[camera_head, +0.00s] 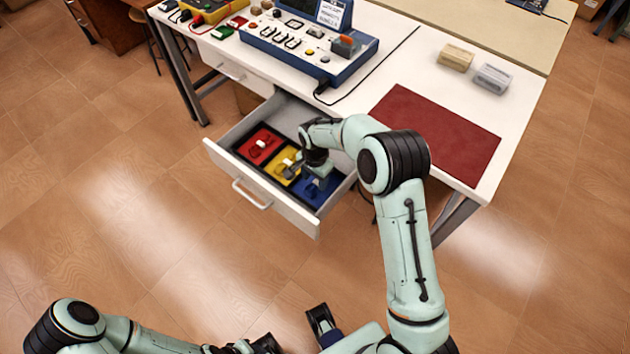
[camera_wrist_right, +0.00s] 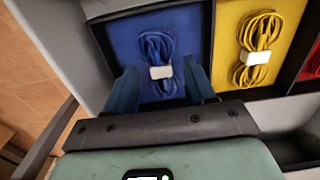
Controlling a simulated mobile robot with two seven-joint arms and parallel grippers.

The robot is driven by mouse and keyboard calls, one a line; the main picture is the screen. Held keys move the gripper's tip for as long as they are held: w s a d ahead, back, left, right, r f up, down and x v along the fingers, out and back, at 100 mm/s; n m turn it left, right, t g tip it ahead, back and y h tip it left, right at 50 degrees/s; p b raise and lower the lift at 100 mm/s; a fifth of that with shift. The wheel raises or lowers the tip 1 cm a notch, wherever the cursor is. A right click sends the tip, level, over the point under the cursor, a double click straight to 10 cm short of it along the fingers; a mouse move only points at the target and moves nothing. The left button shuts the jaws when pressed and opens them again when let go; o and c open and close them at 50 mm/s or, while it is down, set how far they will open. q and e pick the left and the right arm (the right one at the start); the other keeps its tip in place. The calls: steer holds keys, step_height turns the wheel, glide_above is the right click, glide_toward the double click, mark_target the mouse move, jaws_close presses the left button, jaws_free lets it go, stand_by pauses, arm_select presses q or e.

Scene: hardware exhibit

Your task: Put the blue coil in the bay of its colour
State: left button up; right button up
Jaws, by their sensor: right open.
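The blue coil (camera_wrist_right: 157,62), a bundle of blue cable with a white band, lies on the blue floor of the blue bay (camera_wrist_right: 122,40) in the right wrist view. In the head view the blue bay (camera_head: 327,190) is at the near right end of the open drawer, partly hidden by my right arm. My right gripper (camera_wrist_right: 160,72) is open over the blue bay, one finger on each side of the coil, with nothing gripped. It reaches down into the drawer in the head view (camera_head: 312,182). My left gripper (camera_head: 262,345) is at the bottom edge, its jaws unclear.
The yellow bay (camera_wrist_right: 285,15) holds a yellow coil (camera_wrist_right: 258,45); the red bay (camera_head: 247,147) also holds a coil. The drawer's front wall (camera_head: 257,193) and side walls surround them. On the white desk are a blue control panel (camera_head: 300,50), a red mat (camera_head: 435,130) and two small blocks.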

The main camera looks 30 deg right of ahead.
mark_target(315, 185)
step_height(315, 185, up, 10)
steer(key=shift+p, duration=0.3)
steer(key=shift+f, duration=0.1)
stand_by(0.3)
